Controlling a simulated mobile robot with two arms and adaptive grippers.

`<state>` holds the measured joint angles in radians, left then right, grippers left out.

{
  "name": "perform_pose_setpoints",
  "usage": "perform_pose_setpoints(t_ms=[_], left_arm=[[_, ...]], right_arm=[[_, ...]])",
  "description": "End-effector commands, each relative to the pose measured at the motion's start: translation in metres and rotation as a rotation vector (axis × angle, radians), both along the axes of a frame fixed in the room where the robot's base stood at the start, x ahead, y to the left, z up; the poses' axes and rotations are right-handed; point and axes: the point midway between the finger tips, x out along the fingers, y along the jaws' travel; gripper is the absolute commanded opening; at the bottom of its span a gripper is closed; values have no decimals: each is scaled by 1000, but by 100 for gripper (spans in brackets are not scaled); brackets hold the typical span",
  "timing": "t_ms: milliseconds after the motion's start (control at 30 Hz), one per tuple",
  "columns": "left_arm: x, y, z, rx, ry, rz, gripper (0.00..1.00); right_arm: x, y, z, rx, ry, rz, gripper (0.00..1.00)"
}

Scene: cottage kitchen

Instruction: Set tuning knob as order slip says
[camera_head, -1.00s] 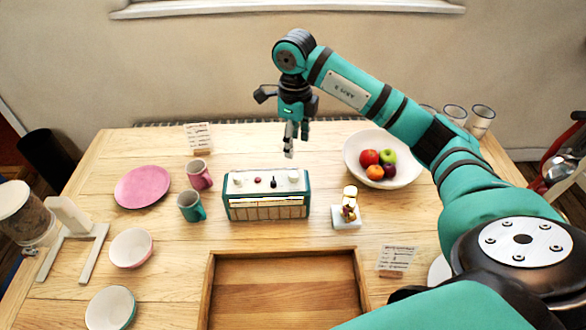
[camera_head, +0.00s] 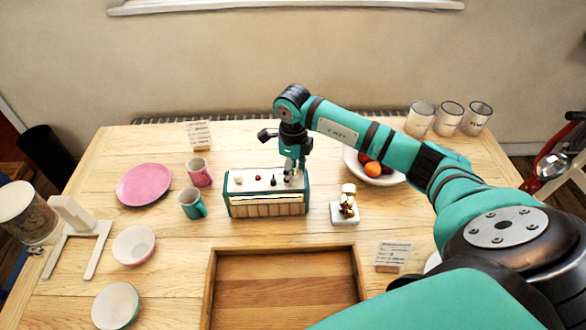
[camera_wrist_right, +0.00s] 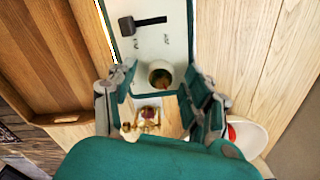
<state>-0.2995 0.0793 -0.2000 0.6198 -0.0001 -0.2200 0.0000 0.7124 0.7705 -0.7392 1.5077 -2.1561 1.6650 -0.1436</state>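The teal and wood radio (camera_head: 266,207) stands on the table behind the tray. Its pale top carries a white knob at the left, a small red knob (camera_head: 258,178), a black knob (camera_head: 273,181) and a pale round knob at the right end. My right gripper (camera_head: 290,172) points down over that right end. In the right wrist view its fingers (camera_wrist_right: 160,100) are apart, one on each side of the round knob (camera_wrist_right: 160,74); I cannot tell whether they touch it. A black lever-like knob (camera_wrist_right: 141,25) lies beyond. Two written cards (camera_head: 199,135) (camera_head: 393,256) are unreadable. My left gripper is out of view.
A wooden tray (camera_head: 212,290) is in front of the radio. A figurine (camera_head: 346,200) stands close to its right, a fruit bowl (camera_head: 375,178) behind. Two mugs (camera_head: 193,205), a pink plate (camera_head: 143,184) and two bowls (camera_head: 133,245) are at left.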

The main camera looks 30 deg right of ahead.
Motion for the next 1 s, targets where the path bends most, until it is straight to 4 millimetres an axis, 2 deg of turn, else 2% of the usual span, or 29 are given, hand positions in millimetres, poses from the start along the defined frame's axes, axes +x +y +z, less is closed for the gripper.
perform_pose_setpoints(t_ms=[33,367,667,1000], left_arm=[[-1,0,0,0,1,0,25],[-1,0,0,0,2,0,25],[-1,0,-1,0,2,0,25],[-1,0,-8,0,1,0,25]], right_arm=[[0,0,0,0,0,0,43],[0,0,1,0,0,0,0],[0,0,1,-1,-1,-30,0],[1,-1,0,-1,-3,-236,0]])
